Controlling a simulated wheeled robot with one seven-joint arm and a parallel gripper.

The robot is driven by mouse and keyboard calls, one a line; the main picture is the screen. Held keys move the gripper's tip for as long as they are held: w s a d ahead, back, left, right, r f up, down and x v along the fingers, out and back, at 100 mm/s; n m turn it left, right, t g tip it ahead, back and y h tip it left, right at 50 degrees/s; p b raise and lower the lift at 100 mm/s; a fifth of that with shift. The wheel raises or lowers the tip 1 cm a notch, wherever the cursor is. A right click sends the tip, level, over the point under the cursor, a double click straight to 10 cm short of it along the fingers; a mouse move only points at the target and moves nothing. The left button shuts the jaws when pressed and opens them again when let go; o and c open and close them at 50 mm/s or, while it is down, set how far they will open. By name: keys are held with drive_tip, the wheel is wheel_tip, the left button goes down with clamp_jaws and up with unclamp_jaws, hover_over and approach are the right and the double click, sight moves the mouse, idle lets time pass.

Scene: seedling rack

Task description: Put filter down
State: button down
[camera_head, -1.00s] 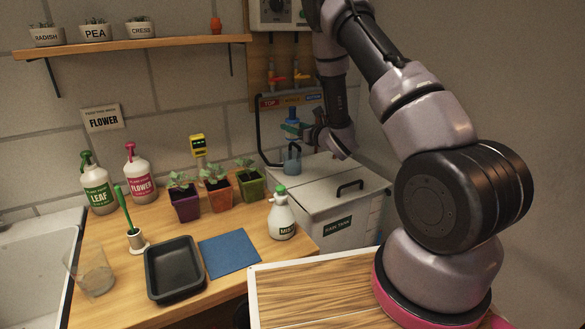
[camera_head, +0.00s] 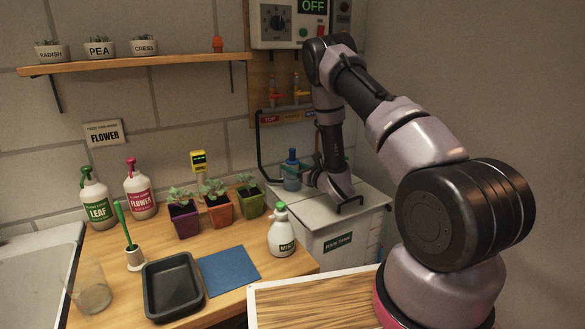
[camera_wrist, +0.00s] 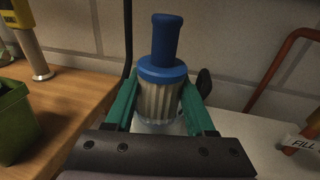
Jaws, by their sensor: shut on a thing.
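The filter has a blue cap with a tall blue knob and a pale ribbed body in the wrist view (camera_wrist: 163,72). In the head view its blue top (camera_head: 291,157) shows above the rear left of the rain tank lid. My gripper (camera_wrist: 166,105), with green fingers, is shut on the ribbed body from both sides, and the filter is upright. A pale translucent thing shows under its lower end. Whether the filter rests in it or just over it, I cannot tell. In the head view my gripper (camera_head: 303,176) partly hides this spot.
A dark pipe runs down the wall behind the filter. Red and orange taps (camera_head: 296,92) are above. Potted seedlings (camera_head: 218,208) and a mist bottle (camera_head: 282,235) stand to the left.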

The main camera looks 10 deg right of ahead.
drive_tip(key=shift+f, duration=0.25)
